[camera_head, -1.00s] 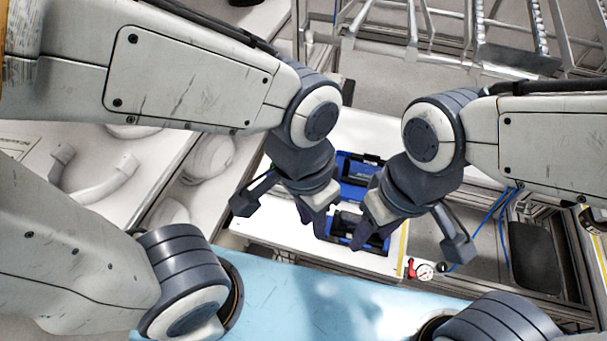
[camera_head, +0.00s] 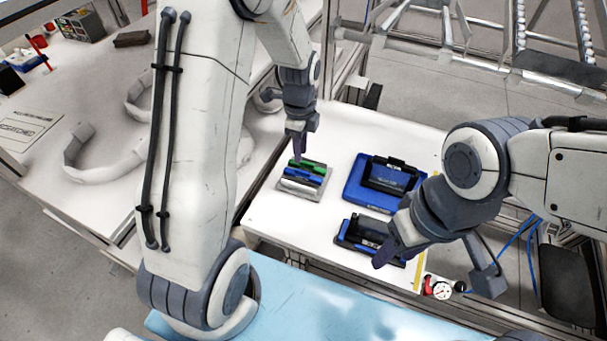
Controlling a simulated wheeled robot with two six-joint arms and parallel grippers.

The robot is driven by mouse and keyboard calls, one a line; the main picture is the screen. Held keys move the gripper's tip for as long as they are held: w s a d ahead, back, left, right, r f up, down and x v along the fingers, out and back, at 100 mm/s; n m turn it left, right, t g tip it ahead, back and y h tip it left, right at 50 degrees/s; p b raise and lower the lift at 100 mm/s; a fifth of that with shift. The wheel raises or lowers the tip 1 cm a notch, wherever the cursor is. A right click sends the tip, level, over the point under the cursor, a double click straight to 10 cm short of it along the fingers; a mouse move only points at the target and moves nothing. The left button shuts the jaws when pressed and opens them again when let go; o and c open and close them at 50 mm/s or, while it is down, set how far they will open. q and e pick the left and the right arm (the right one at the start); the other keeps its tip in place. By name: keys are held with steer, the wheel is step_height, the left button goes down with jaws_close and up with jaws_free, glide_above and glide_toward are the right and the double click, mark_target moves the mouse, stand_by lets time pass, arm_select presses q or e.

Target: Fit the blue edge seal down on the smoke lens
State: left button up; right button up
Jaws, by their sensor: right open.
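A small grey holder (camera_head: 284,192) on the white table carries several strips in a row, a green one (camera_head: 312,164), a blue one (camera_head: 299,174) that looks like the blue edge seal, and a pale one. My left gripper (camera_head: 298,155) points down at the green end of this holder; its fingers are too small and edge-on to tell their opening. A dark piece, perhaps the smoke lens, is in the lower black-and-blue frame (camera_head: 347,240). My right gripper (camera_head: 387,254) is open over that frame's right side and hides part of it.
A blue tray (camera_head: 355,190) with a dark framed part (camera_head: 390,173) stands behind the lower frame. A red-and-white gauge (camera_head: 440,290) is at the table's right front. The white table (camera_head: 275,222) is bare at its front left.

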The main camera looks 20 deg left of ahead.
mark_target(301, 171)
arm_select(q)
step_height(301, 171, down, 8)
steer(key=shift+s+d+r+p, duration=0.1)
steer(key=shift+d+p, duration=0.05)
steer(key=shift+p, duration=0.55)
jaws_close()
